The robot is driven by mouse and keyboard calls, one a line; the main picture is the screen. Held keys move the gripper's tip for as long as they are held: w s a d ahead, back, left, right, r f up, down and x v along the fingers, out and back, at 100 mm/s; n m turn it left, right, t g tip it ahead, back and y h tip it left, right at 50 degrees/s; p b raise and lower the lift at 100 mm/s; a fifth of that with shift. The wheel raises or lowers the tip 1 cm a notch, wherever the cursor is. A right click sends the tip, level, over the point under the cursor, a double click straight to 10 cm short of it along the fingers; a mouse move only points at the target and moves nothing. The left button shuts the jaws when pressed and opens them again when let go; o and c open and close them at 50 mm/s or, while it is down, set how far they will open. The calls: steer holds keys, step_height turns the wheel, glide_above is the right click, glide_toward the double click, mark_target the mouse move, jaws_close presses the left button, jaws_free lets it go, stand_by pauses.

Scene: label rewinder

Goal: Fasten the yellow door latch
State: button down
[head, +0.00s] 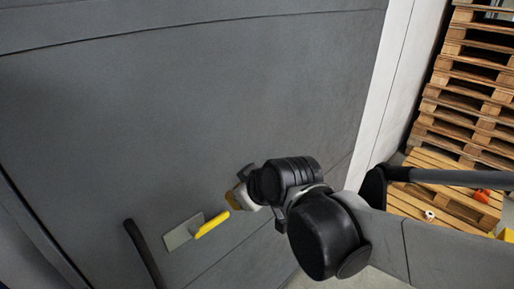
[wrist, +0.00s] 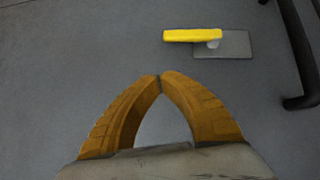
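The yellow door latch (head: 211,224) is a short yellow bar on a grey metal plate (head: 178,235), set on a dark grey panel. In the wrist view the yellow bar (wrist: 191,35) lies nearly level, reaching left from a round pivot on the plate (wrist: 238,45). My gripper (head: 234,199) is close to the bar's free end in the head view. In the wrist view its orange-brown fingers (wrist: 160,76) meet at the tips with nothing between them, below the latch and apart from it in the picture.
A black curved handle (head: 143,252) stands out from the panel beside the latch plate; it also shows in the wrist view (wrist: 297,55). Stacked wooden pallets (head: 470,85) stand at the right. The panel around the latch is otherwise bare.

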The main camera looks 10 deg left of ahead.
steer(key=shift+v, duration=1.15)
steer(key=shift+w+d, duration=0.1)
steer(key=shift+d, duration=0.05)
steer(key=s+d+f+m+h+b, duration=0.2)
steer(key=s+d+f+m, duration=0.1)
steer(key=d, duration=0.7)
steer(key=s+d+f+m+h+b, duration=0.2)
steer(key=s+d+f+m+b, duration=0.1)
steer(key=d, duration=0.7)
steer(key=s+d+f+m+h+b, duration=0.2)
steer(key=s+d+f+m, duration=0.2)
steer(key=d, duration=0.6)
steer(key=shift+s+d+f+m+b, duration=0.25)
steer(key=shift+f+m+b, duration=0.1)
steer(key=shift+f+m, duration=0.5)
steer(key=shift+r, duration=0.1)
